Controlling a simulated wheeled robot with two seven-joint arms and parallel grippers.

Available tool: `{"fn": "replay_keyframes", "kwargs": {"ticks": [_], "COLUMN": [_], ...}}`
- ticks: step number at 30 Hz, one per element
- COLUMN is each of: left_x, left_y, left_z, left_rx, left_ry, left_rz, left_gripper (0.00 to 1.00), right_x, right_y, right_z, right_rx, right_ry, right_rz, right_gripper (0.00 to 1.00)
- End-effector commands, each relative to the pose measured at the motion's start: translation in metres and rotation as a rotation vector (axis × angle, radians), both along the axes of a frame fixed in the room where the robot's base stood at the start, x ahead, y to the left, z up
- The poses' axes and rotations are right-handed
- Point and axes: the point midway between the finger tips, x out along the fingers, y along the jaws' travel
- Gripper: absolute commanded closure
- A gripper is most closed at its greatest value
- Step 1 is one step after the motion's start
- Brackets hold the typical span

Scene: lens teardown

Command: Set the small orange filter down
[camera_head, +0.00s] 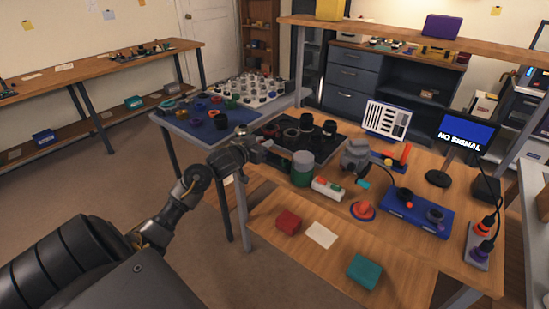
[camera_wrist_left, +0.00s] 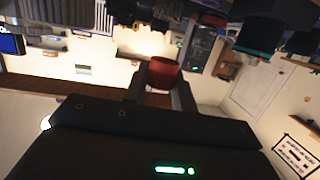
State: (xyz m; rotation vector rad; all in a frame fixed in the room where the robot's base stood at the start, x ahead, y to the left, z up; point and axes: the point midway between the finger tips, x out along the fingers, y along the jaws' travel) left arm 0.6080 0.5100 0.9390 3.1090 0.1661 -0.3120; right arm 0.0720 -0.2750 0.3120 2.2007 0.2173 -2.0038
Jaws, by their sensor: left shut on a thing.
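My left gripper (camera_head: 266,148) is over the left end of the wooden workbench (camera_head: 410,265), beside the black tray (camera_head: 273,130) with dark lens parts. In the left wrist view my left gripper (camera_wrist_left: 162,88) is shut on a short reddish-orange round piece, the small orange filter (camera_wrist_left: 163,72), which sits between the two fingers. My right gripper is in neither view.
A blue mat (camera_head: 190,122) with several rings lies on the side table. A monitor (camera_head: 467,134) and blue stand (camera_head: 415,211) are further right.

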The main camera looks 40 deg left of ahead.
Motion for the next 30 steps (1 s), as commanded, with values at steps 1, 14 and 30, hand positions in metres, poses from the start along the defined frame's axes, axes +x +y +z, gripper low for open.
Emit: {"fn": "replay_keyframes", "kwargs": {"ticks": [1, 14, 30], "left_x": [0.014, 0.072, 0.078], "left_y": [0.002, 0.009, 0.01], "left_z": [-0.005, -0.064, -0.103], "left_rx": [-0.004, 0.0, 0.002], "left_ry": [0.0, 0.0, 0.0], "left_rz": [0.002, 0.0, 0.0], "left_gripper": [0.95, 0.95, 0.95], "right_x": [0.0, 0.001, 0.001], "right_y": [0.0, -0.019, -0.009], "right_z": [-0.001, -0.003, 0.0], "right_rx": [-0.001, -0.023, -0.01], "right_ry": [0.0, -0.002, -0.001], "right_rz": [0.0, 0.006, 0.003], "right_gripper": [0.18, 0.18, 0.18]}}
